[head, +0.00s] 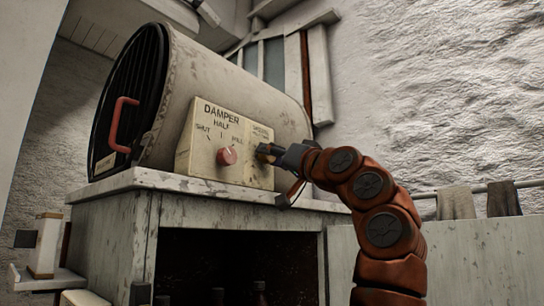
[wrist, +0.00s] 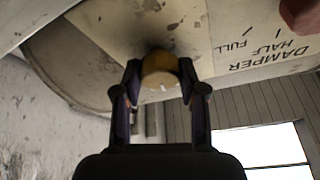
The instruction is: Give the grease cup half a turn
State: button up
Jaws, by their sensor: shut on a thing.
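The grease cup (wrist: 160,68) is a small round brass-coloured cap in the wrist view, with a small pale mark on its face. It sits on the cream panel (head: 203,160), right of the damper knob. My gripper (wrist: 160,82) is shut on it, one dark finger on each side. In the head view my gripper (head: 268,153) reaches the panel's right part from the right, below a small label, and hides the cup there.
The pink damper knob (head: 227,156) is close left, among the marks SHUT, HALF and FULL. A large drum (head: 205,80) with a red handle (head: 122,125) stands behind the panel on a worn bench (head: 160,180). Cloths (head: 455,203) hang from a rail at right.

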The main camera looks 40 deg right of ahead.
jog(key=shift+m, duration=0.5)
dwell(0.5)
jog(key=shift+m+h, duration=0.6)
jog(key=shift+m, duration=0.3)
dwell(1.0)
jog(key=shift+r+m+h+p, duration=0.1)
jog(key=shift+m+h+p, duration=0.25)
jog(key=shift+m+h, duration=0.05)
jog(key=shift+m+p, duration=0.3)
jog(key=shift+m, duration=0.1)
jog(key=shift+a+r+m+g+h+p, duration=0.1)
jog(key=shift+m+g+h+p, duration=0.6)
jog(key=shift+m+p, duration=1.15)
jog(key=shift+m+g+h+p, duration=0.5)
jog(key=shift+m+g+p, duration=0.25)
jog(key=shift+m, duration=2.15)
jog(key=shift+a+r+m+g+h+p, duration=0.1)
jog(key=shift+m+g+h+p, duration=0.9)
jog(key=shift+m, duration=1.35)
jog(key=shift+d+m+g+y, duration=0.1)
jog(key=shift+m+g+y, duration=0.15)
jog(key=shift+m+y, duration=0.65)
